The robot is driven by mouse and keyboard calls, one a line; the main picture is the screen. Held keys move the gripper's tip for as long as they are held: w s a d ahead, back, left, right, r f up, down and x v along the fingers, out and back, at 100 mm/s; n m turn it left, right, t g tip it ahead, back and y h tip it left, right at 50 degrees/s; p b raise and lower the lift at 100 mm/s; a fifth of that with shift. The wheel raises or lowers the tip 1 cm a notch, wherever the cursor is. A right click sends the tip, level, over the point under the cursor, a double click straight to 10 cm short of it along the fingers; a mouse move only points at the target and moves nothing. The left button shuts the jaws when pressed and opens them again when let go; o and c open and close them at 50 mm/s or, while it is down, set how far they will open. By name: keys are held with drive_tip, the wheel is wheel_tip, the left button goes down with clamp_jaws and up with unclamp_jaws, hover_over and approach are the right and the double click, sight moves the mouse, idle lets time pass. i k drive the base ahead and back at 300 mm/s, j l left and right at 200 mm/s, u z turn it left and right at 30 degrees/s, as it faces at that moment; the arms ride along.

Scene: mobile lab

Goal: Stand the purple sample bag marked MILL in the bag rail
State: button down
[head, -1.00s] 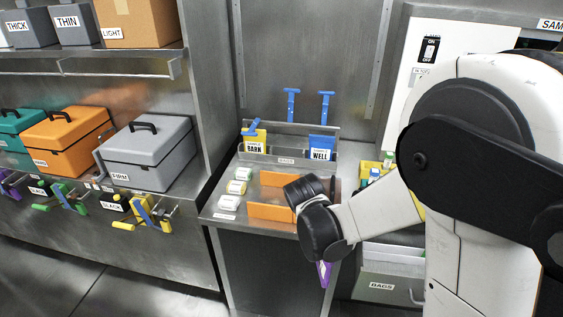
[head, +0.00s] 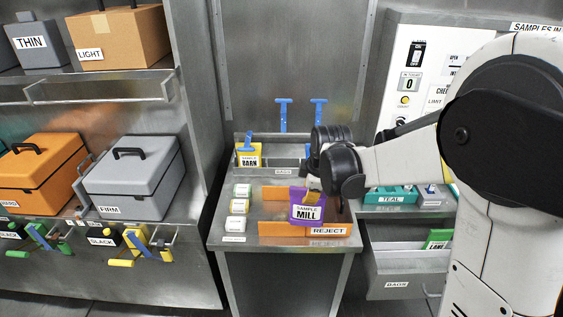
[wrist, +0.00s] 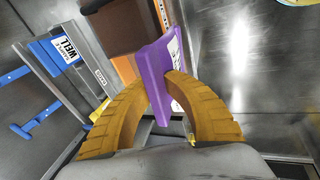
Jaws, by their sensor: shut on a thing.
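The purple sample bag marked MILL (head: 307,212) hangs upright in my gripper (head: 313,188), in front of and above the orange REJECT holder. In the wrist view the purple bag (wrist: 155,70) is between my two yellow fingers (wrist: 168,88), which are shut on it. The bag rail (head: 283,171) is a grey metal holder at the back of the counter, beyond the bag. A yellow bag marked BARN (head: 248,157) stands in its left part. A blue bag marked WELL (wrist: 64,48) stands in the rail in the wrist view; my gripper mostly hides it in the head view.
Orange dividers, one marked REJECT (head: 328,230), stand on the counter front. Several small labelled containers (head: 240,206) line its left side. Blue T-shaped handles (head: 283,115) rise behind the rail. An open drawer (head: 395,262) with a green bag is at the right.

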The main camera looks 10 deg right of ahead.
sight(283, 171)
drive_tip(key=i, duration=1.25)
